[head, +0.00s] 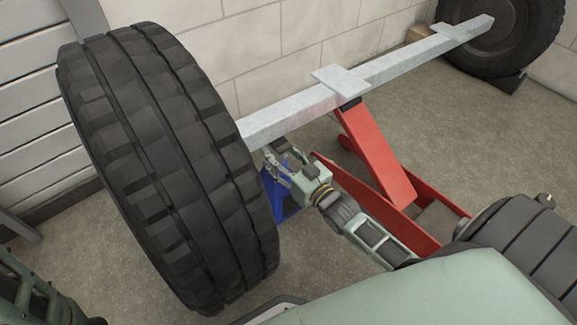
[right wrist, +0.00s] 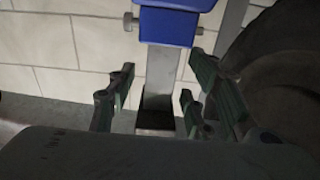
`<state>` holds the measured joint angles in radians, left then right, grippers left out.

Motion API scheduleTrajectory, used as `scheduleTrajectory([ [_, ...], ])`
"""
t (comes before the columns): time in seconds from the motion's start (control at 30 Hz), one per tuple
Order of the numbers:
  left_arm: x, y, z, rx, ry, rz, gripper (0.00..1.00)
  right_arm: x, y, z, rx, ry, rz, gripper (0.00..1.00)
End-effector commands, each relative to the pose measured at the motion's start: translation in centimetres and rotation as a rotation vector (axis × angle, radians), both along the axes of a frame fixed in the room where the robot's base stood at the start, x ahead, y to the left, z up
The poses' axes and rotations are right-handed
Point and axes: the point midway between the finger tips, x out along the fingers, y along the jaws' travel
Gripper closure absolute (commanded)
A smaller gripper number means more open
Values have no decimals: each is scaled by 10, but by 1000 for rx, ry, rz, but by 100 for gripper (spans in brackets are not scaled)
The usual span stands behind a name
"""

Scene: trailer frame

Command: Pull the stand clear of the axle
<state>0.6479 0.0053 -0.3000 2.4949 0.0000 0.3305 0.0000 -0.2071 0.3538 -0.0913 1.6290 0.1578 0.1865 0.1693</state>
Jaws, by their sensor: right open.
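The axle (head: 385,72) is a pale grey beam running from the big near tyre up to the far right wheel. The blue stand (head: 282,190) is below the beam beside the near tyre, partly hidden by the tyre and my right gripper. My right gripper (head: 277,158) is open at the stand, under the beam. In the right wrist view the stand's blue collar (right wrist: 170,25) has a knob on each side, and its grey metal post (right wrist: 161,75) runs between the open fingers. The fingers appear apart from the post.
A red jack (head: 375,155) stands under the beam to the right, its raised arm at the beam's plate. The near tyre (head: 165,165) fills the left. The far wheel (head: 500,35) is by the block wall (head: 290,40). Concrete floor lies open at right.

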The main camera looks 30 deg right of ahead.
Motion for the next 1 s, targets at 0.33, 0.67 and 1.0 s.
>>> scheduleTrajectory([
  [0.33,-6,0,1,1,-14,1,60,8,1,0,0,1,0,53],
  [0.67,-6,-1,1,2,-14,1,60,8,1,0,0,1,0,76],
  [1.0,-6,-1,1,2,-14,0,60,8,0,0,1,2,-2,100],
])
